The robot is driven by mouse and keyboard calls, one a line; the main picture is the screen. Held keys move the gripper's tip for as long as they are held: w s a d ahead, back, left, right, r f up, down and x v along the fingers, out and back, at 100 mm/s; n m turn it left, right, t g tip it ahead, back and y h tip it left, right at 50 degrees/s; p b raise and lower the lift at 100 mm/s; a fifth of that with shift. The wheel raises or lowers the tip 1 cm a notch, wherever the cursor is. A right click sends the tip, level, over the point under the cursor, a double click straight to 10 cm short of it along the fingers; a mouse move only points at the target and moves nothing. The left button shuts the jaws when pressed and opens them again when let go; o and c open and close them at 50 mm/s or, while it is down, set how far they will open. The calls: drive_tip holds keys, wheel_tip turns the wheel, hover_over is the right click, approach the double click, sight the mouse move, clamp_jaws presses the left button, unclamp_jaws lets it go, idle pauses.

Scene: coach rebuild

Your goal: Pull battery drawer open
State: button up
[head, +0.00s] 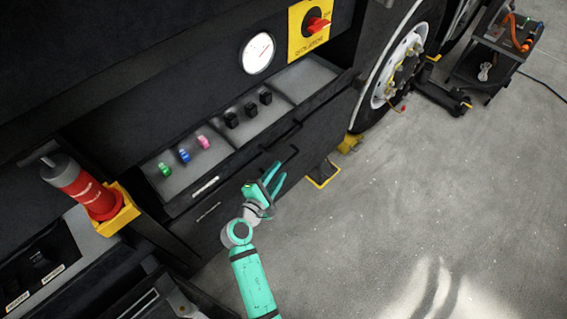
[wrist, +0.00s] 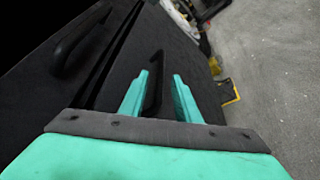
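The dark side of the coach has two handled fronts. One bar handle (head: 281,141) sits on the upper front, and it also shows at the upper left of the wrist view (wrist: 78,40). My gripper (head: 275,176) is in front of the lower front (head: 222,212), whose seam looks closed. In the wrist view my gripper (wrist: 160,76) is open, with a second black bar handle (wrist: 154,84) between its two green fingers. Gaps show on both sides of that handle. Which front is the battery drawer cannot be read; the labels are too small.
Above is a tray (head: 225,135) with coloured plugs and black switches. A gauge (head: 258,53) and red rotary switch (head: 316,24) are higher. A red cylinder (head: 82,189) in a yellow holder stands left. A wheel (head: 400,65) is right.

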sight(282, 167)
drive_tip(key=shift+x, duration=2.8)
clamp_jaws()
